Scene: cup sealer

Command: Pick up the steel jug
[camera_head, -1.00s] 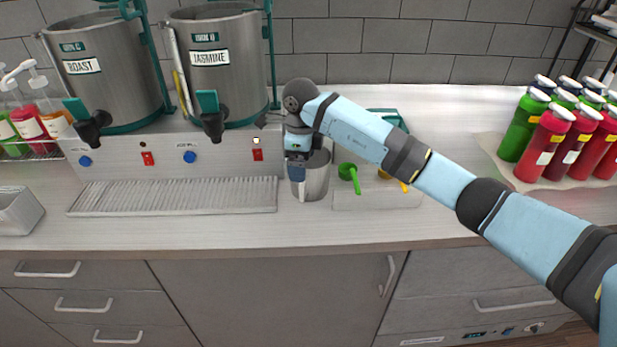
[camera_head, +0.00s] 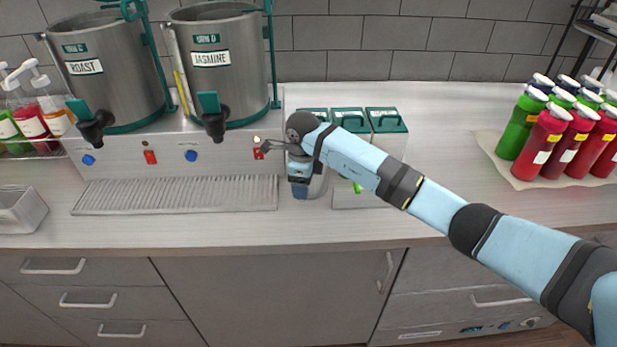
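The steel jug (camera_head: 320,184) stands on the counter right of the drip tray, mostly hidden behind my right gripper and wrist. Only a strip of its grey metal side shows. My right gripper (camera_head: 300,192) points down in front of the jug, at its left side. Its fingers are too small and too covered to show whether they are apart or closed, or whether they touch the jug. My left gripper is not in view.
The dispenser base with its drip tray (camera_head: 175,195) is close on the left, below the JASMINE urn (camera_head: 222,75). Green-lidded containers (camera_head: 386,121) stand behind my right forearm. Red bottles (camera_head: 545,143) stand at the right. The front counter strip is clear.

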